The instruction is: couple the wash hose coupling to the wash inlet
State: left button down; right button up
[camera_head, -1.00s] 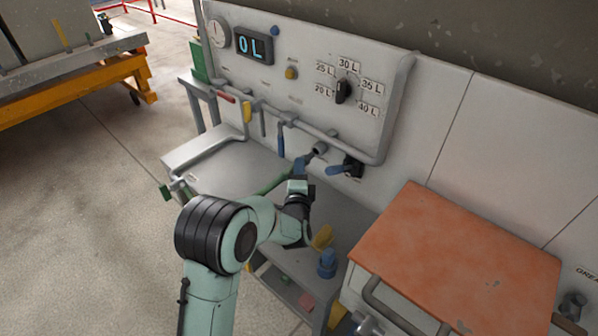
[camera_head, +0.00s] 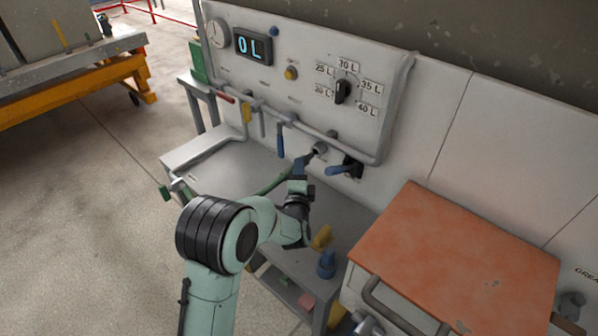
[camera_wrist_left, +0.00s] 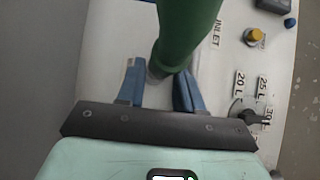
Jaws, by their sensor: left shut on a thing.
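The wash inlet (camera_head: 320,148) is a short grey pipe stub on the white panel, below the pipe. My left gripper (camera_head: 306,159) is just in front of and below it, with its blue fingers pointing at the panel. In the left wrist view its fingers (camera_wrist_left: 160,75) are shut on the wash hose coupling at the end of the green hose (camera_wrist_left: 187,28). The hose hides most of the coupling there. In the head view the hose (camera_head: 272,186) trails left. I cannot tell whether the coupling touches the inlet. My right gripper is not in view.
A blue-handled valve (camera_head: 345,168) sits close right of the inlet, and a blue lever (camera_head: 281,142) hangs to its left. A dial (camera_head: 343,91) and a display (camera_head: 253,48) reading 0 L are above. A grey bench (camera_head: 215,155) and an orange-topped cabinet (camera_head: 455,260) stand below.

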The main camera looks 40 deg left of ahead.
aim_at(308, 163)
pick_arm(q)
jog(key=shift+w, duration=0.3)
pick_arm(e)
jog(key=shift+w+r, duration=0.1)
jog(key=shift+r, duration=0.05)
pick_arm(q)
jog(key=shift+w, duration=0.35)
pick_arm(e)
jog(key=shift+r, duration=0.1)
pick_arm(q)
jog(key=shift+w+d+p, duration=0.15)
jog(key=shift+w+p, duration=0.45)
jog(key=shift+w, duration=0.75)
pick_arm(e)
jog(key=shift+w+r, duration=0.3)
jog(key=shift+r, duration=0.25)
pick_arm(q)
jog(key=c, duration=0.7)
grip_release()
jog(key=shift+o, duration=0.3)
jog(key=shift+s+d, duration=0.25)
jog(key=shift+s, duration=0.05)
jog(key=b+v, duration=0.1)
jog(key=v, duration=1.1)
jog(key=shift+s+b, duration=0.3)
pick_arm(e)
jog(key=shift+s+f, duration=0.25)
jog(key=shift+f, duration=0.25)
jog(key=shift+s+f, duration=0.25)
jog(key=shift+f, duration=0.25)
